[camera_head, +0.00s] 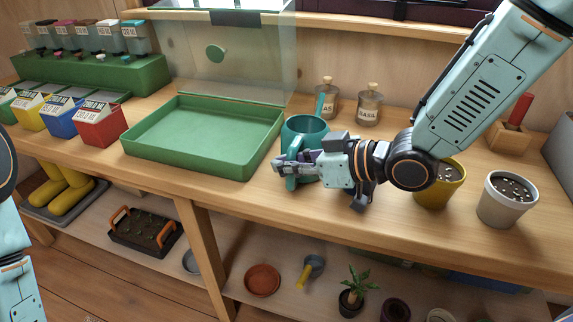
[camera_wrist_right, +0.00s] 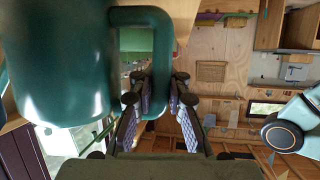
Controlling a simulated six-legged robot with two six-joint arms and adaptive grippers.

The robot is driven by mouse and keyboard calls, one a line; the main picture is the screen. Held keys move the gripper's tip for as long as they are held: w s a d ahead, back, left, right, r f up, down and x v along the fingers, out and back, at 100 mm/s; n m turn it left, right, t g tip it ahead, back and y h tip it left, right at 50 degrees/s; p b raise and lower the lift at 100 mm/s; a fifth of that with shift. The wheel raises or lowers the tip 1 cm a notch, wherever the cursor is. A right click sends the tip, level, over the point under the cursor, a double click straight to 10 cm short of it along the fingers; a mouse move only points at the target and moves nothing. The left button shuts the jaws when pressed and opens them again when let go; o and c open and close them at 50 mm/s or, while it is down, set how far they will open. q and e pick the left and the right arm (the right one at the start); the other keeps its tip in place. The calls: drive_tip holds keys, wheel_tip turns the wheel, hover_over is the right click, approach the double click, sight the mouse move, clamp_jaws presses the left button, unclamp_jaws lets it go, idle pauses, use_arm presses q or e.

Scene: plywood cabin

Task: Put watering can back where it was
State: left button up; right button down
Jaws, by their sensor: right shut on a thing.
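The dark teal watering can (camera_head: 305,127) is at the middle of the bench, just right of the green tray, with its upper part showing behind my right gripper (camera_head: 284,168). In the right wrist view the can's rounded body (camera_wrist_right: 60,65) fills the left side, and its loop handle (camera_wrist_right: 166,50) runs down between the fingers of my right gripper (camera_wrist_right: 157,100). That gripper is shut on the handle. The gripper hides the lower part of the can in the head view, so I cannot tell whether it touches the bench. My left gripper is out of view.
The empty green tray (camera_head: 190,172) with a raised clear lid (camera_head: 255,60) is left of the can. Two glass jars (camera_head: 369,105) stand behind. A yellow pot (camera_head: 432,197) and a white pot (camera_head: 489,211) stand right. Seed boxes (camera_head: 97,124) stand left. Bare wood (camera_head: 300,215) lies in front.

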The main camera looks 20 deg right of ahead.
drive_tip(key=shift+w+d, duration=0.2)
drive_tip(key=c, duration=1.8)
unclamp_jaws()
drive_tip(key=shift+f, duration=0.15)
drive_tip(key=o, duration=0.3)
drive_tip(key=shift+s+a, duration=0.15)
drive_tip(key=shift+o, duration=1)
